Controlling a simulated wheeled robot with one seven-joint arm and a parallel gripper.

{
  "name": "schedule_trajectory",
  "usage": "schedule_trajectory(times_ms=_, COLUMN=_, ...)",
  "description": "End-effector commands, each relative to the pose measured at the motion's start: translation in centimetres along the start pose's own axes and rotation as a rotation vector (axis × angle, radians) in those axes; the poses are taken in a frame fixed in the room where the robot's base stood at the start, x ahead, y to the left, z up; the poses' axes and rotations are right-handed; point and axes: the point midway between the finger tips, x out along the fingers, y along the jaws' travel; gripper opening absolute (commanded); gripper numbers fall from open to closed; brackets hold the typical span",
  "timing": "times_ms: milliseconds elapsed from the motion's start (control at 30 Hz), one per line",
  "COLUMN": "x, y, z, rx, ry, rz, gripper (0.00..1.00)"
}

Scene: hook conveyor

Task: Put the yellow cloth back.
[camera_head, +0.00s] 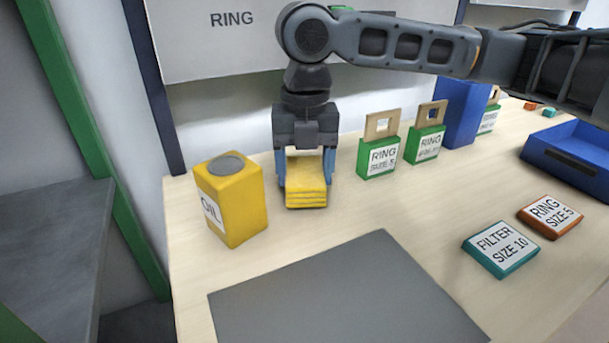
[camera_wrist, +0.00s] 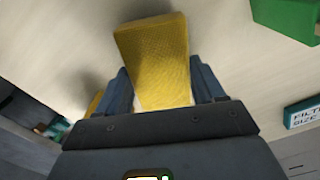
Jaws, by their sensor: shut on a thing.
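The yellow cloth (camera_head: 307,185) is a folded stack held between the blue fingers of my gripper (camera_head: 306,178). In the wrist view the cloth (camera_wrist: 157,60) sticks out past the fingertips of my gripper (camera_wrist: 163,85). My gripper points down over the wooden table, right of the yellow oil can. The cloth's lower edge is at or close to the table top; I cannot tell if it touches.
The yellow oil can (camera_head: 231,199) stands close on the left. Green ring holders (camera_head: 378,159) stand to the right. A grey mat (camera_head: 340,296) lies in front. A teal filter box (camera_head: 501,249), an orange ring box (camera_head: 549,216) and a blue tray (camera_head: 573,158) are at right.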

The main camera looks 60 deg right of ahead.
Motion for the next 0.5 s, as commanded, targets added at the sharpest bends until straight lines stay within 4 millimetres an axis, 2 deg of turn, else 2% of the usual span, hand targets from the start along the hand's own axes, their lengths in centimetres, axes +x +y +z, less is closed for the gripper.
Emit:
schedule_trajectory(times_ms=100, x=1.1, y=-0.02, z=0.01, rx=0.0, ry=-0.001, rz=0.0, gripper=0.35)
schedule_trajectory(times_ms=467, x=1.46, y=0.0, z=-0.01, rx=0.0, ry=0.0, rz=0.001, gripper=0.35)
schedule_trajectory(times_ms=500, x=1.34, y=-0.01, z=0.0, rx=0.0, ry=0.0, rz=0.0, gripper=0.72)
